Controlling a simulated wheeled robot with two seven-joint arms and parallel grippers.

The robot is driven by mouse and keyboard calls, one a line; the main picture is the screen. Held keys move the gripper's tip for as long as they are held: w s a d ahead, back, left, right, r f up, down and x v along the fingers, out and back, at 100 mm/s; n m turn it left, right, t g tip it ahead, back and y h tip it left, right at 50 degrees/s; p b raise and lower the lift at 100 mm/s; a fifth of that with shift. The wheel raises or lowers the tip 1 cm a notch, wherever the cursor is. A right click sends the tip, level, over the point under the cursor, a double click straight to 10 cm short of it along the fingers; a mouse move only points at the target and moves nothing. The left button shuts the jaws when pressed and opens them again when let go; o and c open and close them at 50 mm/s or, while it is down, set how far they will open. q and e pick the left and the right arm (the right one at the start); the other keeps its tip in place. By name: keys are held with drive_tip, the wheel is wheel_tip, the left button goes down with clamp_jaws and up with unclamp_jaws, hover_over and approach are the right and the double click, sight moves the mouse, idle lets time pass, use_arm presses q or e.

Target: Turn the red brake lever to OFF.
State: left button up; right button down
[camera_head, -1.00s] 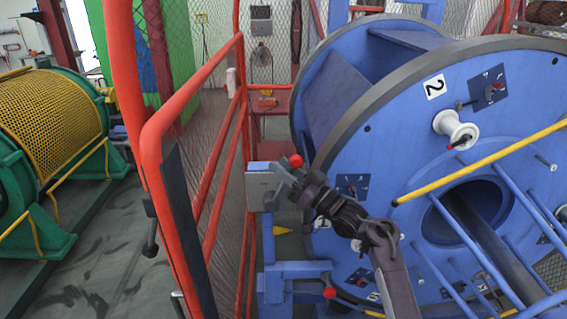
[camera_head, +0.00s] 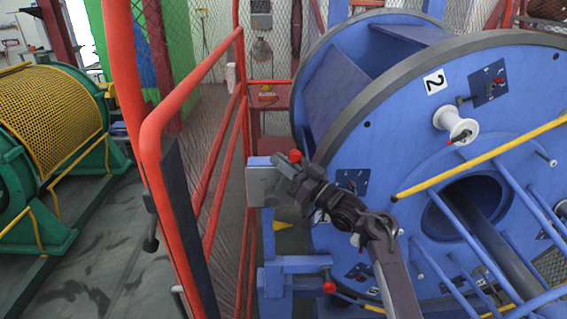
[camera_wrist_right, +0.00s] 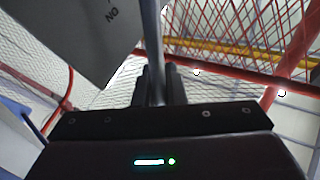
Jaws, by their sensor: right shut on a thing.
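The brake lever shows its red knob (camera_head: 295,156) in the head view, beside the grey plate (camera_head: 261,187) on a blue post. My right gripper (camera_head: 284,169) is at the lever, just below and left of the knob, and covers part of it. In the right wrist view the lever's grey rod (camera_wrist_right: 152,45) runs down between the fingers of my right gripper (camera_wrist_right: 157,88), which are shut on it. The plate (camera_wrist_right: 75,35) fills the upper left there, with the word ON readable. An OFF mark is not visible. My left gripper is not in view.
The large blue strander drum (camera_head: 390,140) with rods and a white spool (camera_head: 455,124) stands close on the right. A red mesh guard frame (camera_head: 190,100) stands left of the plate. A green and yellow machine (camera_head: 50,120) is at far left.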

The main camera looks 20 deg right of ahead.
drive_tip(key=shift+w+a+r+n+g+p, duration=0.15)
drive_tip(key=shift+a+r+n+g+p, duration=0.2)
drive_tip(key=shift+a+n+g+p, duration=0.3)
drive_tip(key=shift+w+a+r+n+g+h+p, duration=0.15)
drive_tip(key=shift+a+n+g+h+p, duration=0.1)
drive_tip(key=shift+a+n+g+p, duration=0.2)
drive_tip(key=shift+w+a+f+n+g+h+p, duration=0.15)
drive_tip(key=shift+a+n+g+h+p, duration=0.2)
drive_tip(key=shift+a+p, duration=0.2)
drive_tip(key=shift+w+a+n+g+h+p, duration=0.25)
drive_tip(key=shift+a+n+g+h+p, duration=0.2)
drive_tip(key=shift+a+g+p, duration=0.35)
drive_tip(key=shift+w+a+f+n+g+h+p, duration=0.25)
drive_tip(key=shift+a+f+n+h+p, duration=0.15)
drive_tip(key=shift+a, duration=0.2)
drive_tip(key=c, duration=1.5)
unclamp_jaws()
drive_tip(key=shift+s, duration=0.1)
